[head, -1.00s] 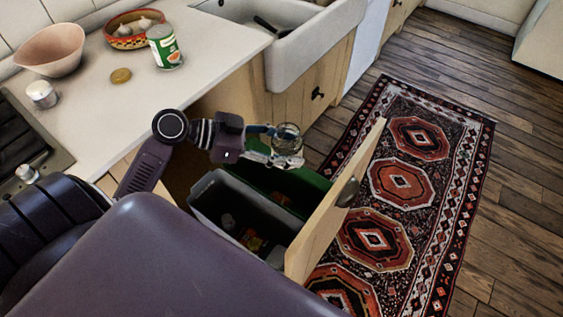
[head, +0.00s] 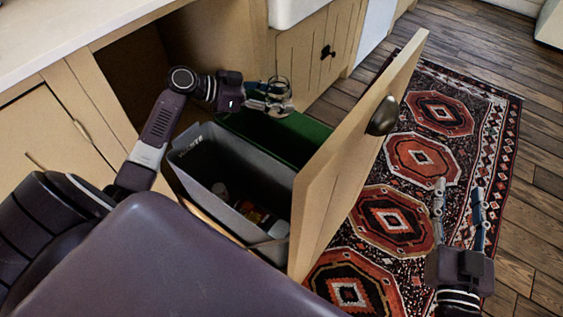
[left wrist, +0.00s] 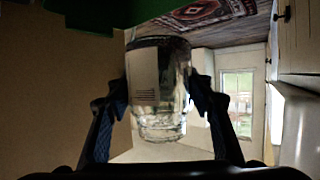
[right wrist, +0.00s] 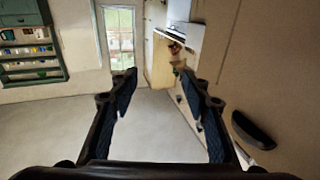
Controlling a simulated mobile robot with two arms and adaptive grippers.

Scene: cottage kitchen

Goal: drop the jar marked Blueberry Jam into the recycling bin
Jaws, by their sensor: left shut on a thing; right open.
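A clear glass jar (head: 279,86) is held by my left gripper (head: 269,98) above the green bin (head: 285,138) in the pulled-out drawer. In the left wrist view the jar (left wrist: 172,95) sits between both fingers, with a pale label whose print I cannot read. A grey bin (head: 185,172), with lettering that seems to read "WASTE", stands beside the green one. Lettering on the green bin is not visible. My right gripper (head: 459,188) is open and empty above the rug; its open fingers also show in the right wrist view (right wrist: 157,85).
The wooden drawer front (head: 350,160) with a dark handle (head: 384,116) stands upright between the bins and the patterned rug (head: 420,155). Some items lie in the grey bin. The counter (head: 70,30) edges the upper left. The floor right of the rug is clear.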

